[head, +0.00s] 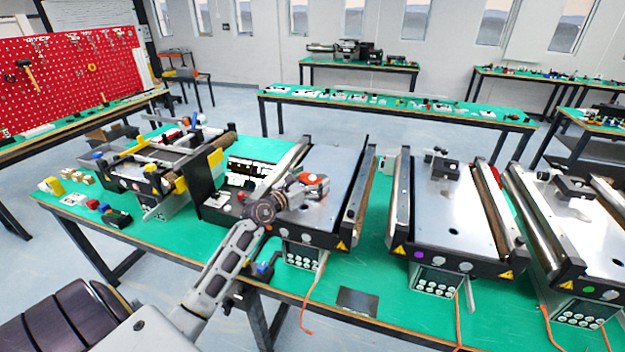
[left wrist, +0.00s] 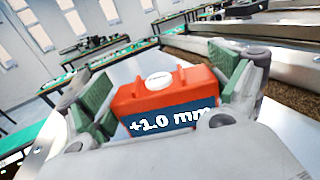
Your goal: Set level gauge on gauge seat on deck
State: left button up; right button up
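The level gauge is a red-orange block with a white round button and a blue "+1.0 mm" face in the left wrist view (left wrist: 165,95). It shows small and red in the head view (head: 312,179). My left gripper (head: 304,190) has its green-padded fingers on both sides of the gauge and appears shut on it. It holds the gauge over the near left part of a grey conveyor deck (head: 335,160). I cannot tell whether the gauge touches the deck. I cannot make out a gauge seat; the gripper may hide it. My right gripper is not in view.
To the right stand two similar conveyors, with dark blocks on their decks (head: 437,163) (head: 575,187). Rollers and raised side rails flank the decks. A framed unit with yellow parts (head: 150,165) stands left. A dark flat plate (head: 357,301) lies at the table's front edge. Orange cables hang there.

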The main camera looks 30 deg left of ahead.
pick_arm(q)
jog(key=shift+r, duration=0.15)
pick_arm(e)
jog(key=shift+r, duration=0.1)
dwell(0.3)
pick_arm(q)
jog(key=shift+s+a+b, duration=0.25)
jog(key=shift+s+b, duration=0.1)
jog(key=shift+s, duration=1.2)
jog(key=shift+s+a+b, duration=0.25)
jog(key=shift+s+b, duration=0.05)
jog(key=shift+s, duration=1.3)
jog(key=shift+s+a+b, duration=0.25)
jog(key=shift+s+b, duration=0.1)
jog(key=shift+s, duration=1.2)
jog(key=shift+s+a+b, duration=0.2)
jog(key=shift+s+b, duration=0.1)
jog(key=shift+s, duration=0.9)
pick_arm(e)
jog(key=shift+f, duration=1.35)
pick_arm(q)
jog(key=shift+s, duration=0.15)
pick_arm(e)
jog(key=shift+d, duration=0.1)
